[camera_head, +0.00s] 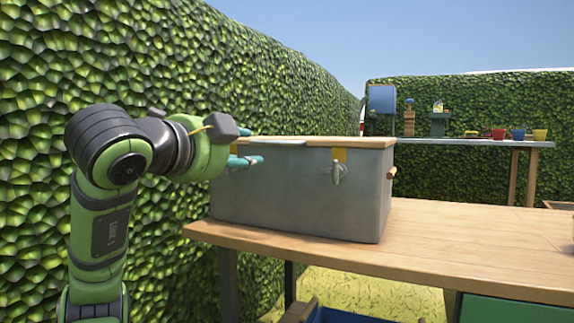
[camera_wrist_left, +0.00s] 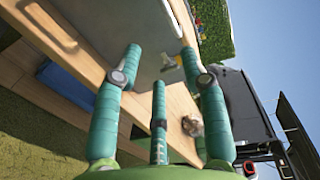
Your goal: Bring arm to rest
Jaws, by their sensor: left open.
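My left arm comes in from the left in the head view. Its open left gripper (camera_head: 250,161) has teal fingers at the upper left part of a grey metal box (camera_head: 300,200) with a wooden lid. I cannot tell whether the fingers touch the box. The fingers partly hide the box's left latch; the right latch (camera_head: 338,172) hangs below a yellow tab. In the left wrist view the gripper's fingers (camera_wrist_left: 167,76) are spread, with nothing held between them. The box's grey face (camera_wrist_left: 125,25) lies beyond them. My right gripper is not in view.
A tall hedge (camera_head: 40,60) runs close along the left. A far table (camera_head: 470,142) holds several coloured pots. A blue container (camera_head: 345,316) sits low in front.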

